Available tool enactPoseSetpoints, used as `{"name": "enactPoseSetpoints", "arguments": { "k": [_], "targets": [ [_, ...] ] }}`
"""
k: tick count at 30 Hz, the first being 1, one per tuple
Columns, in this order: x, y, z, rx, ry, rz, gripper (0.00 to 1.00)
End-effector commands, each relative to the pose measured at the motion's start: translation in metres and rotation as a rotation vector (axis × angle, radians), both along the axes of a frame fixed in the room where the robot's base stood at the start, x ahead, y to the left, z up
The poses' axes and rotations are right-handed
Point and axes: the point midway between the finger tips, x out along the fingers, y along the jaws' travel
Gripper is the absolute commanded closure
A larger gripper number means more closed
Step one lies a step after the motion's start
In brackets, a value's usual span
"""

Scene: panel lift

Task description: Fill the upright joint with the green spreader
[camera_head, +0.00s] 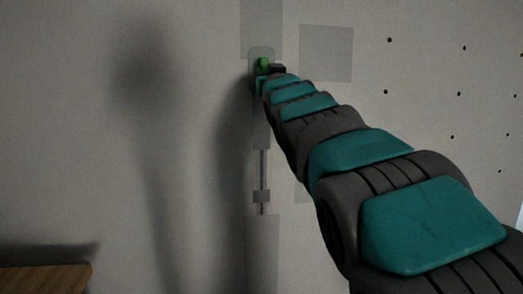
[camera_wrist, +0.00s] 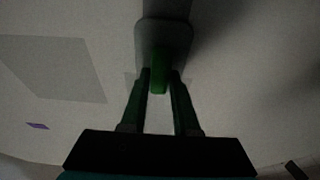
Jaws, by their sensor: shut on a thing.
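The green spreader (camera_head: 263,65) is at the wall in the upper middle of the head view. In the wrist view its green grip (camera_wrist: 159,72) sits between my fingertips, in front of a grey rounded plate (camera_wrist: 176,36). My gripper (camera_wrist: 160,88) is shut on the green grip; in the head view it is small and partly hidden by my arm. The upright joint shows as a thin vertical dark line (camera_head: 262,170) on the wall below the spreader. I cannot tell whether the spreader touches the wall.
Pale grey patches (camera_head: 326,53) mark the wall. Several dark dots (camera_head: 459,94) are at right. A wooden surface (camera_head: 42,279) is at lower left. A purple mark (camera_wrist: 37,126) shows in the wrist view.

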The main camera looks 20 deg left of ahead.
Motion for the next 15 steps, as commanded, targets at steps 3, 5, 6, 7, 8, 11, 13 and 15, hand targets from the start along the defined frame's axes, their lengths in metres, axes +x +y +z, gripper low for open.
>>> {"name": "enactPoseSetpoints", "arguments": {
  "k": [3, 5, 6, 7, 8, 11, 13, 15],
  "targets": [
    [0.000, -0.001, -0.017, 0.000, 0.000, -0.001, 1.00],
    [-0.001, -0.001, -0.022, 0.001, 0.001, -0.001, 1.00],
    [-0.001, -0.001, -0.025, 0.001, 0.001, -0.001, 1.00],
    [-0.001, -0.001, -0.026, 0.001, 0.001, -0.001, 1.00],
    [-0.001, -0.001, -0.026, 0.001, 0.001, -0.001, 1.00],
    [-0.001, -0.001, -0.028, 0.002, 0.000, -0.001, 1.00],
    [-0.001, -0.001, -0.033, 0.001, 0.000, 0.000, 1.00],
    [-0.001, -0.001, -0.040, 0.001, 0.000, 0.000, 1.00]
  ]
}}
